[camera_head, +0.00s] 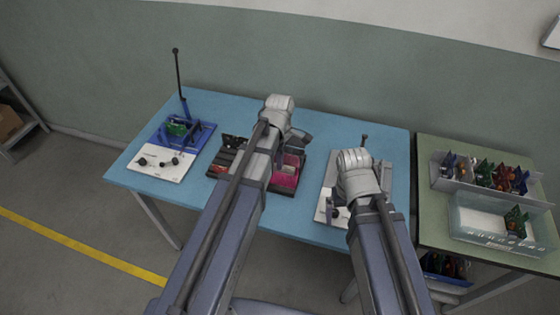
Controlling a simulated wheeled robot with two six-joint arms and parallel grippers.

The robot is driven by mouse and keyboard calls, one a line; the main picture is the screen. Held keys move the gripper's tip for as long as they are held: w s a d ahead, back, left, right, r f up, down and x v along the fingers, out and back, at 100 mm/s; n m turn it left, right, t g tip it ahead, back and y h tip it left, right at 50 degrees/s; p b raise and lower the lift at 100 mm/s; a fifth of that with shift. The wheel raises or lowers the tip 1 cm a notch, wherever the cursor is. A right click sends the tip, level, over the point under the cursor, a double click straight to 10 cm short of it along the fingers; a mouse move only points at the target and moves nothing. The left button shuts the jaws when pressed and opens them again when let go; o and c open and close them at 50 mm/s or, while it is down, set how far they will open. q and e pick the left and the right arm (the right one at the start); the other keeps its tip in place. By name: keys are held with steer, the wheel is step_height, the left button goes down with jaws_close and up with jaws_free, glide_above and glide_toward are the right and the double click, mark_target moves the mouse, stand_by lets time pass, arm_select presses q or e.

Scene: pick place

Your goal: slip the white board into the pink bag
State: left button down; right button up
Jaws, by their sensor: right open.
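A pink bag (285,178) lies in a dark tray on the blue table, partly hidden by my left arm. My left gripper (301,139) is above the table just behind the bag; my wrist hides most of its fingers, so what it holds cannot be told. My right gripper (337,211) is open, low over the white and grey panel (328,184) at the table's right, mostly hidden by my wrist. I cannot make out a separate white board with certainty.
A blue and white fixture (172,150) with a tall black post and a green board stands at the left of the blue table (230,107). On the green side table (430,235), a rack (447,183) holds several coloured boards, beside a clear bin (465,222).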

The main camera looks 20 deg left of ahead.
arm_select(q)
steer(key=shift+f, duration=0.25)
stand_by(0.5)
steer(key=c, duration=1)
jaws_free()
steer(key=c, duration=0.3)
steer(key=shift+r, duration=0.2)
step_height(320, 180, up, 8)
steer(key=p, duration=0.7)
steer(key=shift+f+p, duration=0.1)
steer(key=shift+p, duration=0.25)
steer(key=shift+f, duration=0.1)
